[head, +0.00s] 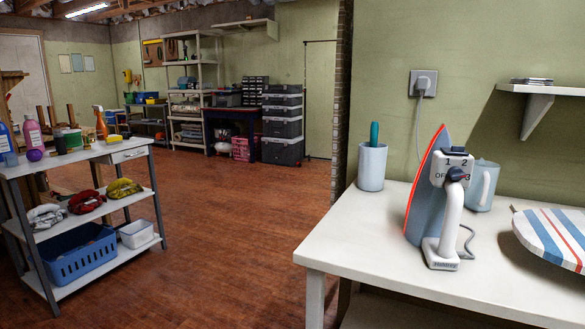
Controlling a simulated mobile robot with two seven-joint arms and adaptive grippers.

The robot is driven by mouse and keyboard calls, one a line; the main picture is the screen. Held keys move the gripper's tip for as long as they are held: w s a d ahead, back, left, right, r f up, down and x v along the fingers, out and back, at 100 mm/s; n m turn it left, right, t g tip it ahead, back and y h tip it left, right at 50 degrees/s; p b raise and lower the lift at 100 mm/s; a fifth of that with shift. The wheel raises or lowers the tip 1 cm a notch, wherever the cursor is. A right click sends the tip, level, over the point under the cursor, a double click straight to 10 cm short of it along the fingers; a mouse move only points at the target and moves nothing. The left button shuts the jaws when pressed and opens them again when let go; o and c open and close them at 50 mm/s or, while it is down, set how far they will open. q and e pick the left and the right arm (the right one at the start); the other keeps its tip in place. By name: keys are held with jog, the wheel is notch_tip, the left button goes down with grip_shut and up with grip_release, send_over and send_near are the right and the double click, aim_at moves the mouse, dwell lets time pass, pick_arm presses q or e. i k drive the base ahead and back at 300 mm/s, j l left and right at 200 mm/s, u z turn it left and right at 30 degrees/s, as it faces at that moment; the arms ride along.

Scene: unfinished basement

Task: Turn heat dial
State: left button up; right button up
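The iron (441,215) stands upright on the white table at the right. It has a white handle and a blue-grey body with a red edge. Its heat dial (457,174) is a small dark knob on the white panel at the top, marked OFF, 1, 2 and 3. The knob partly covers the markings near 3, and its exact setting is too small to tell. A grey cord hangs behind the iron. Neither of my grippers is in view.
A grey cup (372,168) and a blue-grey jug (484,186) stand by the iron. A striped ironing board (555,236) lies at right. A plug sits in the wall socket (423,83). A shelf cart (85,160) stands left, with open wooden floor (230,235) between.

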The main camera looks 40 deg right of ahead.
aim_at(455, 173)
jog(key=i+j+z, duration=0.15)
jog(key=i, duration=0.25)
jog(key=i+j+z, duration=0.15)
jog(key=i, duration=0.25)
jog(key=i+j+z, duration=0.15)
jog(key=i+j, duration=0.15)
jog(key=i+z, duration=0.15)
jog(key=z, duration=0.25)
jog(key=i+j+z, duration=0.1)
jog(key=z, duration=0.35)
jog(key=i+j+z, duration=0.1)
jog(key=z, duration=0.3)
jog(key=j+z, duration=0.25)
jog(key=z, duration=0.15)
jog(key=i+j+z, duration=0.1)
jog(key=z, duration=0.3)
jog(key=i+j+z, duration=0.1)
jog(key=z, duration=0.3)
jog(key=j+z, duration=0.1)
jog(key=z, duration=0.35)
jog(key=i+j+z, duration=0.1)
jog(key=z, duration=0.3)
jog(key=k+j, duration=0.05)
